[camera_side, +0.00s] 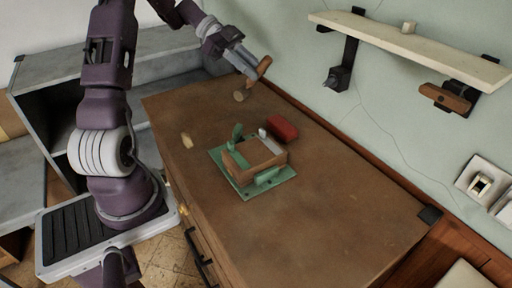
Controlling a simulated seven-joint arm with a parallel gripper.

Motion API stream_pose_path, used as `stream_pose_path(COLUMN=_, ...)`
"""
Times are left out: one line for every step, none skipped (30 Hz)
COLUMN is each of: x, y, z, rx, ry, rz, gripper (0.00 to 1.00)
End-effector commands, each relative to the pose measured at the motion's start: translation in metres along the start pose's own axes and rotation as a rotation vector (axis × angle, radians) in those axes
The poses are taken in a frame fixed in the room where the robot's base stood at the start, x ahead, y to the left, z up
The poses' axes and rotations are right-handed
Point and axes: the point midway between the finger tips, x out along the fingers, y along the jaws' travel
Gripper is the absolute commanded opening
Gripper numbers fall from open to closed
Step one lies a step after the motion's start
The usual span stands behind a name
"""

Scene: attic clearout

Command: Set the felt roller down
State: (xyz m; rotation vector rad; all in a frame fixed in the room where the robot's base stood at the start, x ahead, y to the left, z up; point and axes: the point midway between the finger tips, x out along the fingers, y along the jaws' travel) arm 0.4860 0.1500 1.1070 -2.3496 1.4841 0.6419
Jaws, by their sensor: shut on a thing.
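My gripper (254,73) is at the far end of the brown table (335,190), near the wall. It is shut on a small brown piece, which I take as the felt roller (264,65). The piece shows at the fingertips, tilted, and seems to be just above the table top. I cannot tell whether its lower end touches the table. A short tan cylinder (239,96) lies on the table just below and left of the gripper.
A tan piece (187,140) lies near the left edge. A wall shelf (430,52) hangs at right. The table's right half is clear.

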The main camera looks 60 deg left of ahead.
Motion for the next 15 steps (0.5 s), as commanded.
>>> stream_pose_path(x=-0.007, y=-0.021, z=0.015, rx=-0.036, ry=-0.001, rz=-0.054, gripper=0.00)
stream_pose_path(x=-0.012, y=-0.034, z=0.024, rx=-0.057, ry=-0.001, rz=-0.090, gripper=0.00)
stream_pose_path(x=-0.019, y=-0.050, z=0.035, rx=-0.086, ry=-0.003, rz=-0.134, gripper=0.00)
stream_pose_path(x=-0.024, y=-0.060, z=0.044, rx=-0.105, ry=-0.005, rz=-0.165, gripper=0.00)
stream_pose_path(x=-0.028, y=-0.070, z=0.051, rx=-0.121, ry=-0.006, rz=-0.191, gripper=0.00)
stream_pose_path(x=-0.033, y=-0.080, z=0.059, rx=-0.140, ry=-0.007, rz=-0.222, gripper=0.00)
stream_pose_path(x=-0.036, y=-0.086, z=0.065, rx=-0.151, ry=-0.007, rz=-0.242, gripper=0.00)
stream_pose_path(x=-0.038, y=-0.091, z=0.069, rx=-0.161, ry=-0.009, rz=-0.257, gripper=0.00)
stream_pose_path(x=-0.041, y=-0.097, z=0.074, rx=-0.171, ry=-0.009, rz=-0.273, gripper=0.00)
stream_pose_path(x=-0.041, y=-0.099, z=0.078, rx=-0.177, ry=-0.010, rz=-0.281, gripper=0.00)
stream_pose_path(x=-0.040, y=-0.101, z=0.083, rx=-0.182, ry=-0.010, rz=-0.287, gripper=0.00)
stream_pose_path(x=-0.036, y=-0.102, z=0.091, rx=-0.186, ry=-0.009, rz=-0.291, gripper=0.00)
stream_pose_path(x=-0.033, y=-0.102, z=0.098, rx=-0.188, ry=-0.009, rz=-0.291, gripper=0.00)
stream_pose_path(x=-0.029, y=-0.102, z=0.105, rx=-0.188, ry=-0.009, rz=-0.291, gripper=0.00)
stream_pose_path(x=-0.024, y=-0.102, z=0.113, rx=-0.188, ry=-0.009, rz=-0.293, gripper=0.00)
